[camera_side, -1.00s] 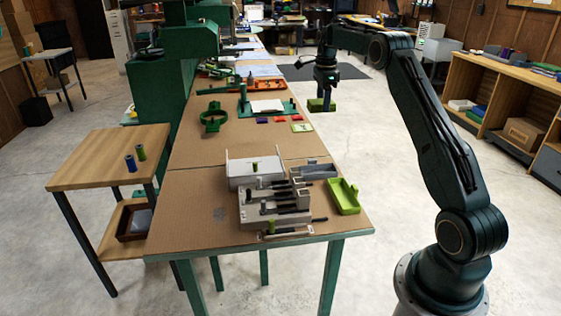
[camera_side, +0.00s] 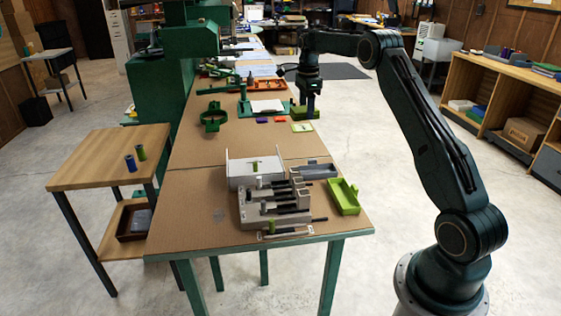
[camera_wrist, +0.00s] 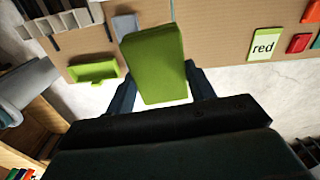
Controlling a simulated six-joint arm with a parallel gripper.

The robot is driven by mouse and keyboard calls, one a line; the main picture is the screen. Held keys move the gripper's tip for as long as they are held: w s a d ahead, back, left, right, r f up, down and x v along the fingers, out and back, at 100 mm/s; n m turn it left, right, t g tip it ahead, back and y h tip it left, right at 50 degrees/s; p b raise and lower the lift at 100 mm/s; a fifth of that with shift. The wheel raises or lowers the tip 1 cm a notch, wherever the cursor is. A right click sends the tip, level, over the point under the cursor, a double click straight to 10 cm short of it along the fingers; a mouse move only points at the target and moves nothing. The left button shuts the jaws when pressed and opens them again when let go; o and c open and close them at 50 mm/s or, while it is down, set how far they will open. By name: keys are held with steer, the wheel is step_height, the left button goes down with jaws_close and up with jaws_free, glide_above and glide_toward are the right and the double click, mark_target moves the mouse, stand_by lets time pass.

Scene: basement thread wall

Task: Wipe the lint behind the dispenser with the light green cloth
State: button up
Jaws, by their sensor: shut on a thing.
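My gripper (camera_side: 307,108) is shut on the light green cloth (camera_side: 298,113), which looks like a thick folded pad. In the side view they are near the table's right edge, far beyond the dispenser. In the wrist view the cloth (camera_wrist: 155,62) sits between the two fingers (camera_wrist: 160,88). The pale grey slotted unit (camera_side: 275,204), which looks like the dispenser, stands at the near end of the table. A faint grey patch (camera_side: 219,214), apparently the lint, lies on the brown table top left of it. The cloth is well apart from both.
A white box (camera_side: 255,170) and a grey tray (camera_side: 315,171) stand behind the slotted unit. A lime green tray (camera_side: 343,197) is at its right. Brown table top (camera_side: 195,190) is clear at the left.

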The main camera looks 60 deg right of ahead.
steer(key=w+a+f+n, duration=0.1)
steer(key=a, duration=0.5)
steer(key=w+a+f+n, duration=0.1)
steer(key=w+a+f, duration=0.1)
steer(key=a, duration=0.5)
steer(key=w+a+f+n, duration=0.1)
steer(key=w+a+f, duration=0.1)
steer(key=a, duration=0.4)
steer(key=shift+w+a+f+n, duration=0.15)
steer(key=shift+w+a+n, duration=0.1)
steer(key=shift+n, duration=0.15)
steer(key=s+a+f+n, duration=0.1)
steer(key=a+f+n, duration=0.1)
steer(key=a, duration=0.8)
steer(key=s+a+f+n, duration=0.2)
steer(key=a+f, duration=0.1)
steer(key=a, duration=0.7)
steer(key=shift+f, duration=0.15)
